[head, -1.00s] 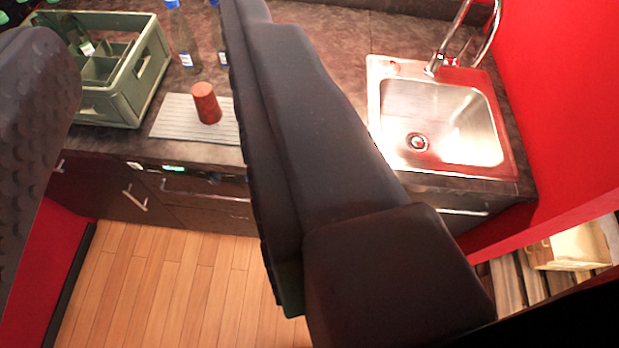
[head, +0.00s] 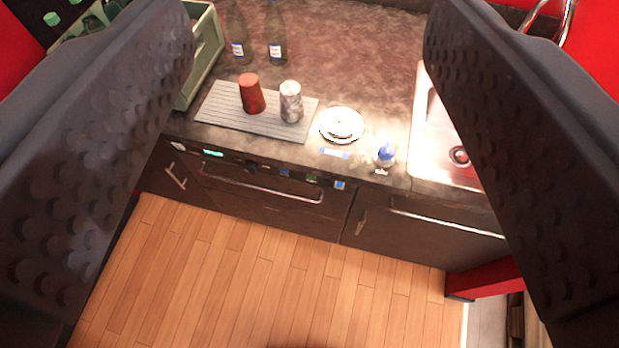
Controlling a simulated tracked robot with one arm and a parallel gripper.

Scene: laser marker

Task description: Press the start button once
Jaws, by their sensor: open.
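My gripper (head: 310,30) is open and empty, with one dark textured finger along each side of the picture. Between the fingers lies the front of a kitchen counter. Its dark front panel (head: 232,160) carries a green-lit display (head: 213,153), a dark knob (head: 252,167) and small blue and green spots, one a blue square (head: 340,185). On the counter edge stand a white round piece (head: 342,122) with a blue label and a blue-topped piece (head: 386,152) with a white label. I cannot read which is the start button. Neither finger visibly touches anything.
A red cup (head: 250,92) and a grey-white mottled cup (head: 290,100) stand on a ribbed mat (head: 225,110). Behind are two bottles (head: 277,40) and a green crate (head: 205,60), partly hidden. A sink (head: 425,130) is at right, partly hidden. Wooden floor (head: 250,270) in front is clear.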

